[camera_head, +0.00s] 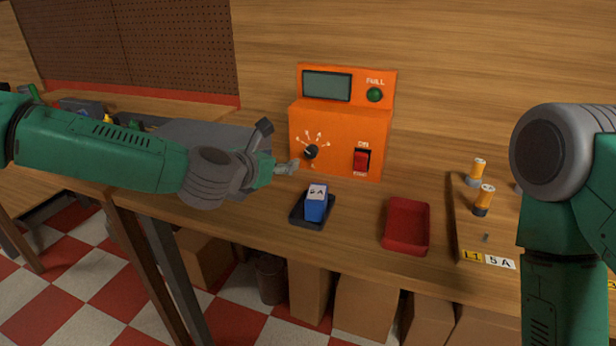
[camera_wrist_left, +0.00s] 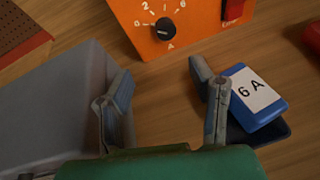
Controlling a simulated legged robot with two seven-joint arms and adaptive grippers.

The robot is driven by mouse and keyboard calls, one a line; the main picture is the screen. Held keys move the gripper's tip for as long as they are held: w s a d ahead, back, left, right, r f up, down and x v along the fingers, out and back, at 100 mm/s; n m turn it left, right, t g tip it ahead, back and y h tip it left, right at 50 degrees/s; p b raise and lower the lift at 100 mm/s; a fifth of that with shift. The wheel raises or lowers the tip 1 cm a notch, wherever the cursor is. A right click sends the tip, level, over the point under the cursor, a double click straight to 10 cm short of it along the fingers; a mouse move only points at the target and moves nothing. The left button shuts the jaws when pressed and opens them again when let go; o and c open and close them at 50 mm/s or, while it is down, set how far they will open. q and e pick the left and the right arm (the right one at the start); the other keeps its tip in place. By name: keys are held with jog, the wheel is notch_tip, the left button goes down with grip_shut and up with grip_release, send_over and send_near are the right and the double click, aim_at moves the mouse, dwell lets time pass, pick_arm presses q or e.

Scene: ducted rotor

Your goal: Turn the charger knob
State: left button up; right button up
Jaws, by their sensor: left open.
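The orange charger (camera_head: 338,121) stands at the back of the bench against the wooden wall. Its black knob (camera_head: 311,152) sits on the lower left of the front face, with a white marked dial around it. In the left wrist view the knob (camera_wrist_left: 165,28) is at the top, ahead of the fingers. My left gripper (camera_head: 279,148) is in front of the charger's left side, just left of the knob. In the left wrist view my left gripper (camera_wrist_left: 163,88) is open, with bare bench between its fingers. It is apart from the knob. My right gripper is out of view.
A blue block (camera_head: 316,205) labelled 6 A stands in a black tray (camera_head: 297,213) before the charger. A red tray (camera_head: 405,251) and orange cylinders (camera_head: 484,197) lie to the right. A red switch (camera_head: 361,160) is right of the knob. A grey case (camera_wrist_left: 50,115) lies left.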

aim_at(310, 154)
pick_arm(q)
jog(key=w+d+f+n, duration=0.1)
jog(key=w+d, duration=0.1)
jog(key=w, duration=0.1)
jog(key=w+d+f+n+b, duration=0.1)
jog(key=w+d+n, duration=0.1)
jog(key=w, duration=0.2)
jog(key=w+d+f+n, duration=0.2)
jog(key=w, duration=0.1)
jog(key=shift+w, duration=0.2)
dwell(0.3)
jog(key=c, duration=1.1)
